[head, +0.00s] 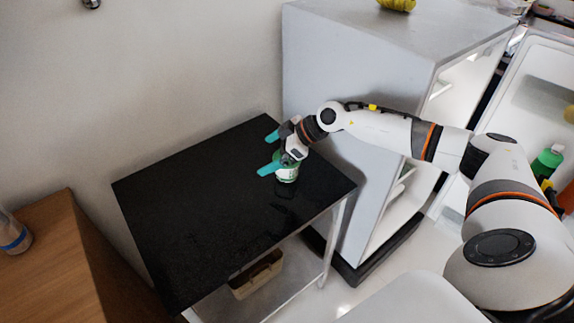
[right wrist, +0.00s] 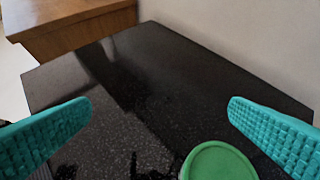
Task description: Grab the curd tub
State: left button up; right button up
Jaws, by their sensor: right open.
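The curd tub (head: 287,173) is a small white and green tub standing on the black table (head: 200,230), near its right side. In the right wrist view its round green lid (right wrist: 218,163) shows at the bottom edge, partly cut off. My right gripper (head: 270,153) is open, with teal fingers, just above and beside the tub. In the right wrist view the tub's lid lies between the two fingers (right wrist: 160,125), closer to the right one. The gripper partly hides the tub in the head view. My left gripper is not in view.
An open white fridge (head: 360,75) stands right behind the table, with a yellow item (head: 397,4) on top and a green bottle (head: 546,162) in its door. A wooden cabinet (head: 50,260) is at left. A basket (head: 256,275) sits below. The table's left part is clear.

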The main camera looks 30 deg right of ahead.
jog(key=s+d+m+g+h, duration=0.1)
jog(key=d+m+h, duration=0.15)
jog(key=d, duration=0.75)
jog(key=b, duration=0.6)
send_over(289, 173)
jog(key=w+d, duration=0.1)
jog(key=d, duration=0.2)
jog(key=shift+h, duration=0.45)
notch_tip(289, 173, down, 6)
jog(key=shift+r, duration=0.2)
jog(key=shift+w+a+f+b, duration=0.2)
jog(key=shift+w+b, duration=0.05)
jog(key=shift+b, duration=0.15)
jog(key=b+x, duration=0.5)
jog(key=b, duration=0.1)
jog(key=shift+w, duration=0.1)
jog(key=shift+r, duration=0.1)
